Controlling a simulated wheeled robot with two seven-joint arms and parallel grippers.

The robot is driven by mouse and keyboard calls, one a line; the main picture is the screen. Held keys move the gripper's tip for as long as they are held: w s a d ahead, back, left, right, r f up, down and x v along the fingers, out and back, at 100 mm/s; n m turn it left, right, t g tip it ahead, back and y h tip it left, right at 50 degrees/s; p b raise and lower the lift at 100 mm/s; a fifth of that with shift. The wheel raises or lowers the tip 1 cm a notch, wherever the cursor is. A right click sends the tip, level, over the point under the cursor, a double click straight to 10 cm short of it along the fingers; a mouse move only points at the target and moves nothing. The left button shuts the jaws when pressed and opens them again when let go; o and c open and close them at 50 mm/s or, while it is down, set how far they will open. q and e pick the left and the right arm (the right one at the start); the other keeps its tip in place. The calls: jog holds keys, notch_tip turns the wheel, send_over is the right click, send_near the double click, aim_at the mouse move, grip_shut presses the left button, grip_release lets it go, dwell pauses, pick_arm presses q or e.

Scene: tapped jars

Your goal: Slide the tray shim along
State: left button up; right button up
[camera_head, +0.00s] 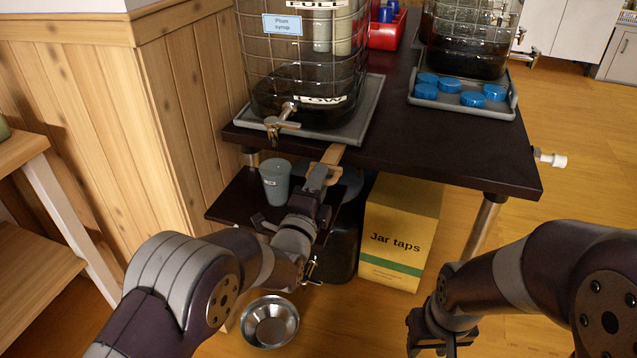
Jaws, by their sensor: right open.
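The tray shim (334,154) is a flat tan wooden piece at the table's front edge, by the front right part of the grey tray (370,110). Its far end meets the tray's front edge; I cannot tell how far it reaches under. My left gripper (322,174) is at the shim's near end, shut on it. On the tray stands a large caged jar labelled "Plum syrup" (282,25), with dark liquid low inside and a metal tap (283,120) at its front. My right gripper (428,342) is open and empty at the bottom, low in front of the table.
A second jar (465,50) stands on another tray with several blue caps (473,98). A grey cup (275,182) stands on the lower shelf. A yellow "Jar taps" box (400,230) and a steel bowl (270,322) are on the floor. A wooden panel (190,100) flanks the left. The tabletop's front right is clear.

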pick_arm(q)
jog(key=p+v, duration=0.3)
jog(key=v, duration=0.9)
jog(key=shift+s, duration=0.4)
jog(key=shift+a, duration=0.1)
